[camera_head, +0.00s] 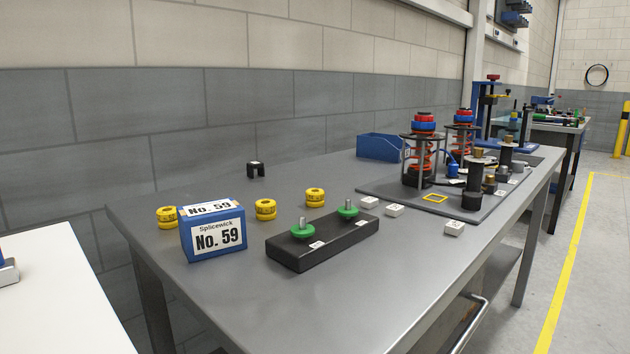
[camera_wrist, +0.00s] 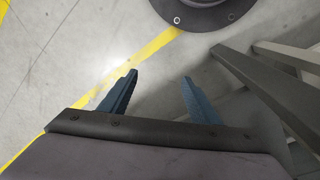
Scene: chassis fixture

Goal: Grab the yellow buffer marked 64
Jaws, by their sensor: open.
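Three yellow buffers stand on the grey table in the head view. One yellow buffer (camera_head: 167,217) is at the left, partly hidden behind the blue box. Another yellow buffer (camera_head: 266,209) stands in the middle, right of the box. A third yellow buffer (camera_head: 315,197) stands further right, behind the black block. Dark marks show on them, but they are too small to read, so I cannot tell which is 64. My gripper (camera_wrist: 158,97) shows only in the wrist view, open and empty, above the floor and away from the buffers.
A blue box marked No. 59 (camera_head: 214,233) stands at the table's left end. A black block (camera_head: 322,243) with two green-collared pins lies in front of the buffers. A small black part (camera_head: 256,169) sits behind. White tags (camera_head: 394,210) and a crowded fixture plate (camera_head: 385,191) lie right.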

